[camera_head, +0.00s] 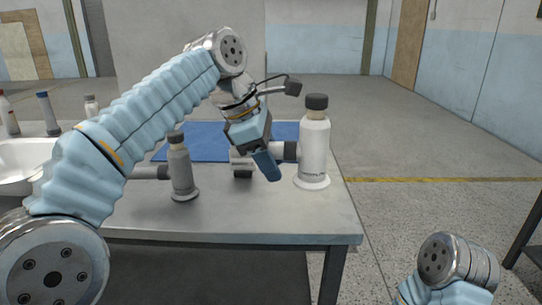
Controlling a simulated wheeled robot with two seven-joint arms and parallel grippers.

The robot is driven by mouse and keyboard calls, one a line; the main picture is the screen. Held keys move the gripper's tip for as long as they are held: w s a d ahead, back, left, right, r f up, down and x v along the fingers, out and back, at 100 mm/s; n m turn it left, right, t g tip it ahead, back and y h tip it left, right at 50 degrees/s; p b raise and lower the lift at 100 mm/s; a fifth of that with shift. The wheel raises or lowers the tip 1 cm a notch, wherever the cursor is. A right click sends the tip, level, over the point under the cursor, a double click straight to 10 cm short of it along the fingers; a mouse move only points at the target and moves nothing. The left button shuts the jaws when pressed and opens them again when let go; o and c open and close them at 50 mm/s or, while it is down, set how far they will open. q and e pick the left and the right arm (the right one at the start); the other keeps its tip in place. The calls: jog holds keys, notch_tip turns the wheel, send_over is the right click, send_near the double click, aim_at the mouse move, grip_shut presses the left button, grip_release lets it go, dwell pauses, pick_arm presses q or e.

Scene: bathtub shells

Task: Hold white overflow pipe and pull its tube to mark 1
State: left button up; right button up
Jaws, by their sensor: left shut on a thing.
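The white overflow pipe (314,150) stands upright near the right end of the table, with a dark cap on top and a round foot. Its side tube (290,151) points left from the body, with a dark collar by the body. My left gripper (266,166) comes down from above and is shut on this tube, just left of the body. Its blue finger hides the tube's middle, and any marks on it cannot be made out. My right gripper is out of view; only part of my right arm shows at the lower right.
A grey overflow pipe (182,172) with a side tube pointing left stands on the table (262,222). A blue mat (207,141) lies behind. A white basin (20,163) and several bottles are at the far left. The table's front right is clear.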

pick_arm(q)
jog(key=shift+w+a+f+p, duration=0.1)
jog(key=shift+w+f+p, duration=0.25)
jog(key=shift+w+f, duration=2.4)
jog(key=shift+w+a+f+p, duration=0.1)
jog(key=shift+w+f+p, duration=0.2)
jog(key=shift+w+f, duration=2.45)
jog(key=shift+w, duration=0.25)
jog(key=o, duration=1.2)
